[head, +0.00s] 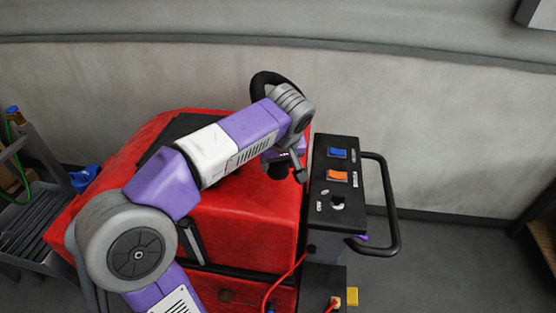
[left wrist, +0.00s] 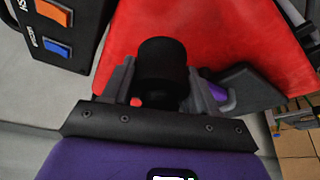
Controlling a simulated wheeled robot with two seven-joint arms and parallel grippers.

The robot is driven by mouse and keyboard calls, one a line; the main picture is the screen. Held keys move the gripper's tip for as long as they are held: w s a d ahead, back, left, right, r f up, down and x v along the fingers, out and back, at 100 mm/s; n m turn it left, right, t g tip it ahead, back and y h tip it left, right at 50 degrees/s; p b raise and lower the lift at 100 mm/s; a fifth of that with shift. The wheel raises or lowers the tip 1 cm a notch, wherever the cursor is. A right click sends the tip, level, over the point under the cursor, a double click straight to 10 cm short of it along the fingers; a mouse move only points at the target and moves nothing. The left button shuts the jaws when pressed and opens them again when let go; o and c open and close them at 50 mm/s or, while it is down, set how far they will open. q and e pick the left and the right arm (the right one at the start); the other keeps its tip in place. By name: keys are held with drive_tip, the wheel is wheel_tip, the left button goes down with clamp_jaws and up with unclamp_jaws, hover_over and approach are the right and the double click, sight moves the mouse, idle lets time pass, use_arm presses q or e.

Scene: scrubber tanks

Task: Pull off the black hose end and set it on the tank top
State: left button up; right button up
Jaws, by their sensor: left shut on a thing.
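My left gripper (head: 286,166) reaches over the right part of the red tank top (head: 245,212). In the left wrist view its two grey fingers (left wrist: 160,92) are shut on the black hose end (left wrist: 162,62), a dark cylinder between them. The hose end shows only as a small dark piece under the gripper in the head view (head: 279,171). The red surface lies behind it in the left wrist view (left wrist: 225,35); I cannot tell whether they touch. A black hose loop (head: 270,79) rises behind my wrist, partly hidden by it. My right gripper is not in view.
A black control panel (head: 325,190) with blue and orange switches stands close right of the gripper, with a black handle bar (head: 392,205) beyond. A red cable (head: 284,283) and yellow connector (head: 352,296) are below. A shelf cart (head: 30,240) stands left. The front tank top is bare.

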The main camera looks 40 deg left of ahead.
use_arm(q)
drive_tip(key=shift+f+b, duration=2.6)
drive_tip(key=shift+f, duration=0.55)
drive_tip(key=o, duration=1.5)
drive_tip(key=shift+c, duration=0.2)
drive_tip(key=shift+r, duration=0.1)
drive_tip(key=shift+r+p, duration=3.5)
drive_tip(key=shift+r, duration=0.4)
drive_tip(key=shift+r, duration=0.1)
